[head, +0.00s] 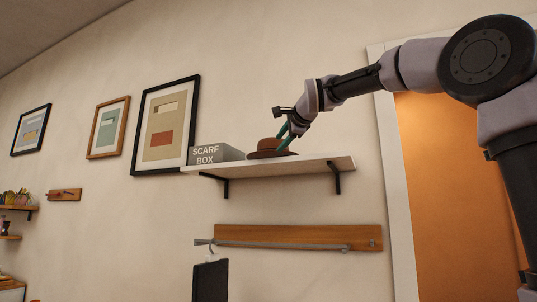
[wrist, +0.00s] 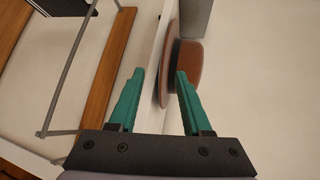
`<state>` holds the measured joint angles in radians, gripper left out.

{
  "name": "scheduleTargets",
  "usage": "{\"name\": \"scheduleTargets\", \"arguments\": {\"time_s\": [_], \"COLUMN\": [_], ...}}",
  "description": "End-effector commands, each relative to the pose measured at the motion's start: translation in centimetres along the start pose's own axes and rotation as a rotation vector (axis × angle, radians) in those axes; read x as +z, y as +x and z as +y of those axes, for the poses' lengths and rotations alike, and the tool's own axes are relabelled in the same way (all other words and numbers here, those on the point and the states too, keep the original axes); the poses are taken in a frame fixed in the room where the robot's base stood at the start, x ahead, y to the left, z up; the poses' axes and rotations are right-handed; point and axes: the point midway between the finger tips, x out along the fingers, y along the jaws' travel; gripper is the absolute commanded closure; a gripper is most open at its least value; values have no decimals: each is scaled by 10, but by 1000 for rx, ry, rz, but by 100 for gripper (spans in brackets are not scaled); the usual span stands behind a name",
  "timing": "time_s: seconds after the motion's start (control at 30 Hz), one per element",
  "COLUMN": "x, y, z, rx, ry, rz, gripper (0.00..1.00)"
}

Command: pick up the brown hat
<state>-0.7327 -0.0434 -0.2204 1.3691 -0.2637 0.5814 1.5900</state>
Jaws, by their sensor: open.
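The brown hat (head: 268,149) sits brim down on the white wall shelf (head: 310,165), right of the grey scarf box. My gripper (head: 283,135) reaches in from the right, with its green fingers at the hat. In the wrist view, the hat (wrist: 188,62) shows its rounded crown and dark band. My gripper (wrist: 160,75) is open there, one fingertip beside the crown and the other on the far side of the brim, over the shelf edge. I cannot tell whether either finger touches the hat.
The scarf box (head: 214,153) stands at the shelf's left end. Below is a wooden rail (head: 300,235) with a grey bar (head: 270,244) and a hanging dark item (head: 210,280). Framed pictures (head: 166,125) hang to the left. A doorway (head: 450,190) is at right.

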Motion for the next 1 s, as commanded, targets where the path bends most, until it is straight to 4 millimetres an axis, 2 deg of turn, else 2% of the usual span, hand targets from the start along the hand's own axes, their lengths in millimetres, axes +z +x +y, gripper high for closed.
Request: {"name": "scheduleTargets", "arguments": {"time_s": [0.03,0.27,0.53,0.87,0.9,1.0], "x": [0,0,1,1,1,1], "y": [8,25,64,70,70,70], "z": [0,-2,-6,-6,-6,-6], "rx": [0,-1,-1,-2,-2,-2], "ry": [0,-1,-1,0,0,0], "rz": [0,0,0,-1,-1,-1], "gripper": [51,51,51,51,66,100]}}
